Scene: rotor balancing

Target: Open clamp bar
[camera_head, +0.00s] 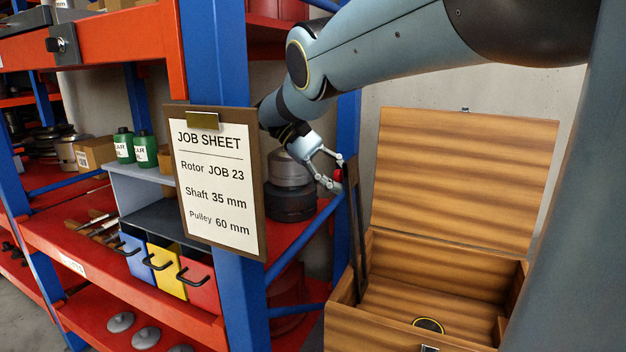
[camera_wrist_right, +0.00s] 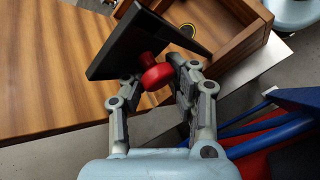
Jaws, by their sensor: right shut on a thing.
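The clamp bar (camera_head: 357,235) is a dark bar standing nearly upright at the left side of an open wooden box (camera_head: 430,329). A red knob (camera_head: 338,174) sits near its upper end. In the wrist view the bar (camera_wrist_right: 120,55) runs at a slant above the box, with the knob (camera_wrist_right: 157,76) on it. My right gripper (camera_head: 331,172) is at the knob; in the wrist view its fingers (camera_wrist_right: 153,80) are on either side of the knob, shut on it. My left gripper is not in view.
The box lid (camera_head: 465,170) stands open at the back. A gold-ringed black disc (camera_head: 429,325) lies in the box. A blue and red shelf rack with a job sheet (camera_head: 217,190), coloured bins (camera_head: 165,268) and dark round parts (camera_head: 290,200) stands close on the left.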

